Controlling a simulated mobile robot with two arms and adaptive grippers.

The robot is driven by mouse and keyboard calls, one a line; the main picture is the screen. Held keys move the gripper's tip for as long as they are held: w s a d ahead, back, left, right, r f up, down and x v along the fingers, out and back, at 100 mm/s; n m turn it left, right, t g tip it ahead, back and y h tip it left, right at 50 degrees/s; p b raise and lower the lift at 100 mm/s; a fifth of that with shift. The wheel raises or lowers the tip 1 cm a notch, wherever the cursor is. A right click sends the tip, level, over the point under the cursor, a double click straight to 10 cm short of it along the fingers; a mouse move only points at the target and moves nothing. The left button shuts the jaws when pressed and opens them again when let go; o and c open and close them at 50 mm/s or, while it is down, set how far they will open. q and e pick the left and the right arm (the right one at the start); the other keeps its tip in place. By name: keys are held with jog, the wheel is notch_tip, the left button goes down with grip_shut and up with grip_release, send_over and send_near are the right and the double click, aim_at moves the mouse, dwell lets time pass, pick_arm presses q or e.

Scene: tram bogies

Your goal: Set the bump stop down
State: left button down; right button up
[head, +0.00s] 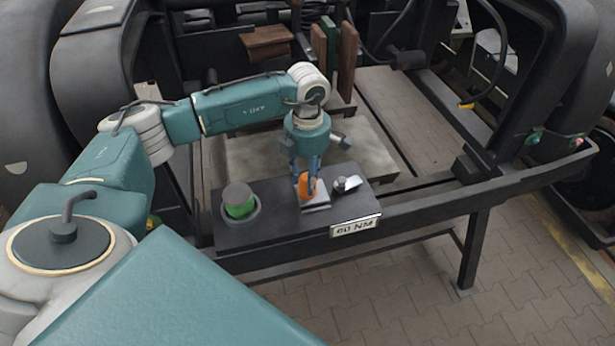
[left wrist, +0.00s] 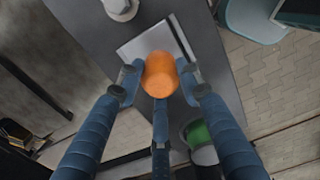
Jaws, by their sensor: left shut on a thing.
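The orange bump stop (head: 306,186) is between the fingers of my left gripper (head: 305,178), over the dark bench top. In the left wrist view the bump stop (left wrist: 160,74) sits between the blue fingers of the left gripper (left wrist: 160,85), which are shut on it. A pale metal plate (head: 316,207) lies right below and in front of it; the plate (left wrist: 135,48) also shows in the left wrist view. I cannot tell whether the bump stop touches the plate. My right gripper is not in view.
A small metal fitting (head: 346,184) stands at the right. A "60 NM" label (head: 355,226) is on the front edge. Dark bogie frame parts surround the bench.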

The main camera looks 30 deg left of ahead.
pick_arm(q)
jog(key=shift+f, duration=0.5)
jog(key=shift+w, duration=0.1)
jog(key=shift+f, duration=0.1)
jog(key=c, duration=1.2)
grip_release()
jog(key=shift+o, duration=0.2)
